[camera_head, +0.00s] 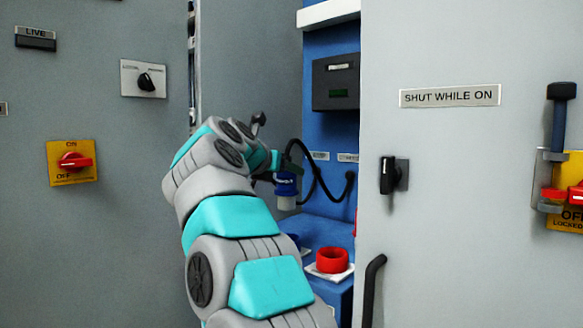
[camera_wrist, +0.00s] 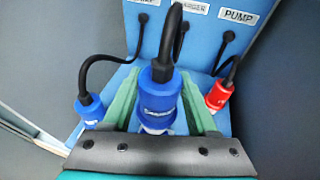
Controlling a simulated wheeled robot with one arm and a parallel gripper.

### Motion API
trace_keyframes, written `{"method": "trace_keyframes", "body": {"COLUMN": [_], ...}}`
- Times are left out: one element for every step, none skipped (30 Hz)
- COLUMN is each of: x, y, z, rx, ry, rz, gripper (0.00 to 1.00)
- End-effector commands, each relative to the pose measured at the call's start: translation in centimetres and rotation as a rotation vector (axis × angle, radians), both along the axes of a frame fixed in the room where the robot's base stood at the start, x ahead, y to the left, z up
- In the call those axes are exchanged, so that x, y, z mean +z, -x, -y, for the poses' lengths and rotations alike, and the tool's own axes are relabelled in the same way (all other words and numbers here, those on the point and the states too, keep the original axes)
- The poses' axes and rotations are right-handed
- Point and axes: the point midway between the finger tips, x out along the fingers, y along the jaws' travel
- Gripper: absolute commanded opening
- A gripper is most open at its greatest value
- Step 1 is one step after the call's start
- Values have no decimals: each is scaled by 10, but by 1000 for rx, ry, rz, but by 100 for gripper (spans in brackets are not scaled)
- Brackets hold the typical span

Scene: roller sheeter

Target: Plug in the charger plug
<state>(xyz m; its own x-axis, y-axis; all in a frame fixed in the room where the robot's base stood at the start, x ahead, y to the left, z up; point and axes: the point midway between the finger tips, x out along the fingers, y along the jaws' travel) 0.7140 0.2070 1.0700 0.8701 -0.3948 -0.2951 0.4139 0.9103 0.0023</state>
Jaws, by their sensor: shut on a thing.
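The held plug is blue with a pale lower end; it shows in the head view (camera_head: 286,187) and in the middle of the wrist view (camera_wrist: 158,98). Its black cable rises toward the back panel label partly reading CHARGER (camera_wrist: 193,6). My gripper (camera_wrist: 160,88) is shut on this plug, with green fingers on both sides. In the head view the plug hangs roughly upright inside the open cabinet, above the blue ledge (camera_head: 315,228). A blue socket (camera_head: 295,240) on the ledge is mostly hidden by my arm. Which socket belongs to the charger cannot be told.
A red socket (camera_head: 332,261) stands on a white plate at the ledge front. Another blue plug (camera_wrist: 91,110) is at left and a red plug (camera_wrist: 218,95), under PUMP (camera_wrist: 238,18), at right. The grey door (camera_head: 450,200) with handles closes off the right side.

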Motion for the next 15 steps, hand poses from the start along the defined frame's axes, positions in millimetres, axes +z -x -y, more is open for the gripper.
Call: {"method": "trace_keyframes", "body": {"x": [-2,-4,-7,-9,-13,-17,-20,-22,-25,-27,-29,-32,-34,-37,-40], "y": [1,1,1,2,2,1,1,1,1,1,1,1,1,1,1], "z": [1,1,1,1,1,1,1,1,1,1,1,1,1,2,2], "rx": [0,1,2,2,2,1,0,0,0,0,-1,-1,-1,-1,-1], "ry": [1,1,1,0,-1,-1,-2,-2,-2,-2,-1,-2,-2,-2,-2], "rz": [1,0,-2,-1,0,1,2,2,2,2,2,2,3,3,3], "gripper": [0,0,0,0,0,0,0,0,0,0,0,0,0,0,0]}}
